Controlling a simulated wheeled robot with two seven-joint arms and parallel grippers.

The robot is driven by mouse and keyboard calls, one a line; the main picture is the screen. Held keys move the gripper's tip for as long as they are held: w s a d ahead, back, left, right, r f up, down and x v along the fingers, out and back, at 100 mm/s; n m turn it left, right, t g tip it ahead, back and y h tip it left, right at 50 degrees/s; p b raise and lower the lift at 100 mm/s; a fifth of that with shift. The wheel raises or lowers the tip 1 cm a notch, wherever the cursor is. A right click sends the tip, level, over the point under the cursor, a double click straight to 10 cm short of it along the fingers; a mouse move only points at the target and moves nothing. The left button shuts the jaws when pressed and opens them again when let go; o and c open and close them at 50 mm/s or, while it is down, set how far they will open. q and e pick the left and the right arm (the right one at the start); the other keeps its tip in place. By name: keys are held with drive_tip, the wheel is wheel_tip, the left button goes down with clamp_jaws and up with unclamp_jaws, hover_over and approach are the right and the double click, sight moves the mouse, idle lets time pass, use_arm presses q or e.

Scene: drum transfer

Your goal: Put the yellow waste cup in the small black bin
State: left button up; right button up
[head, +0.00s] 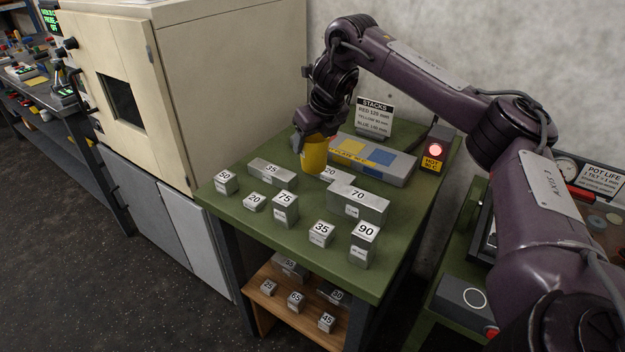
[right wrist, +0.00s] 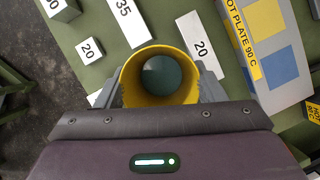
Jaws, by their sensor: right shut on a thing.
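The yellow waste cup (head: 314,155) is in my right gripper (head: 315,143), over the green table among metal blocks. In the right wrist view the cup (right wrist: 128,84) is seen from above, between the two fingers of the gripper (right wrist: 160,92), with a dark greenish round surface inside. The gripper is shut on it. The cup looks upright; I cannot tell whether its base touches the table. My left gripper is not in view. I cannot make out a small black bin in either view.
Numbered metal blocks, such as the 70 block (head: 357,204) and the 75 block (head: 285,207), stand on the green table (head: 240,215). A grey hot plate (head: 385,165) lies behind the cup, with a lit red lamp (head: 435,150) beside it. A cream cabinet (head: 220,80) stands left.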

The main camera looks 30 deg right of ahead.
sight(313, 169)
wheel_tip(313, 169, down, 4)
drive_tip(key=shift+f+p, duration=0.25)
drive_tip(key=shift+p, duration=0.3)
wheel_tip(313, 169, down, 3)
drive_tip(key=shift+f, duration=0.2)
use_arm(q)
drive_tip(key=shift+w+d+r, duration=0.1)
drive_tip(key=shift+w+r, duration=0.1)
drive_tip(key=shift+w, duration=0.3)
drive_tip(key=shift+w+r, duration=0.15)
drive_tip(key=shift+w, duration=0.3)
use_arm(e)
drive_tip(key=shift+f, duration=0.4)
drive_tip(key=o, duration=1)
drive_tip(key=shift+f, duration=0.1)
drive_tip(key=shift+c, duration=0.2)
